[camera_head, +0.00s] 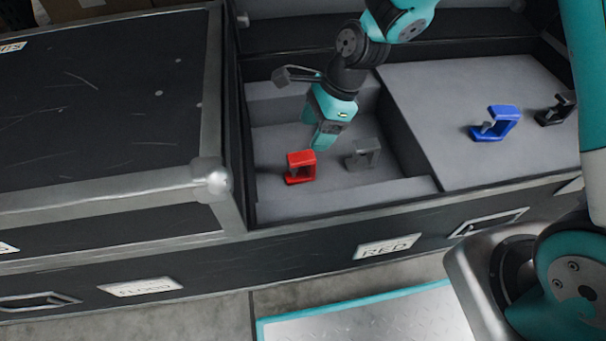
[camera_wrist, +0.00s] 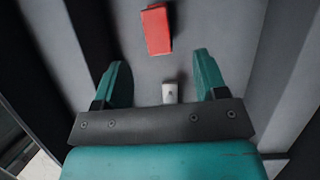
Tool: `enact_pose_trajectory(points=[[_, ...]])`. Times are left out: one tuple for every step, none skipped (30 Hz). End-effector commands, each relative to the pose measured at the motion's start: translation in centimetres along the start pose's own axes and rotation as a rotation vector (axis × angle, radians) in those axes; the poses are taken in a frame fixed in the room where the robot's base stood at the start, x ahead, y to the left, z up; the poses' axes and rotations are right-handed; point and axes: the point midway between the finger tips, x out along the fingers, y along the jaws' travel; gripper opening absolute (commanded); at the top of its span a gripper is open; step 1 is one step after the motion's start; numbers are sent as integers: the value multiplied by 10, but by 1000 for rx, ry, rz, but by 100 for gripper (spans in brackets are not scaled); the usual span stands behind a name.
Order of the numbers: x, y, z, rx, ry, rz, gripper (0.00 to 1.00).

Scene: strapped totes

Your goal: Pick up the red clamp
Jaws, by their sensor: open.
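The red clamp (camera_head: 300,167) sits in the sunken grey compartment of the open case. In the wrist view the red clamp (camera_wrist: 156,30) lies beyond the fingertips, near the top edge and a little left of centre. My gripper (camera_head: 320,146) points down into the compartment, just behind and to the right of the red clamp in the head view. In the wrist view my gripper (camera_wrist: 162,66) has its two teal fingers spread apart, and the red clamp is not between them. The height of the fingertips above the floor is hard to judge.
A grey clamp (camera_head: 364,154) is close to the right of the red one. A small pale object (camera_wrist: 170,92) shows between the finger bases; I cannot tell what it is. Compartment walls (camera_head: 405,135) surround the space. A blue clamp (camera_head: 494,123) and a black clamp (camera_head: 556,109) lie on the raised right surface.

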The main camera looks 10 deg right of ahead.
Motion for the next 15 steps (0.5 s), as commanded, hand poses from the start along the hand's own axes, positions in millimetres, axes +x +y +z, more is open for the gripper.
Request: enact_pose_trajectory(points=[[16, 0, -3, -1, 0, 1, 66], [21, 0, -2, -2, 0, 1, 66], [26, 0, -2, -2, 1, 0, 66], [30, 0, -2, -2, 1, 1, 66], [32, 0, -2, -2, 1, 1, 66], [35, 0, -2, -1, 1, 1, 66], [36, 0, -1, -1, 1, 0, 66], [36, 0, -1, -1, 1, 0, 66], [38, 0, -1, 0, 1, 0, 66], [38, 0, -1, 0, 1, 0, 66], [40, 0, -2, 0, 1, -1, 66], [43, 1, -3, 0, 1, 0, 66], [46, 1, -4, 0, 1, 0, 66], [49, 1, -5, 0, 1, 0, 66], [54, 2, -6, 0, 1, 0, 66]])
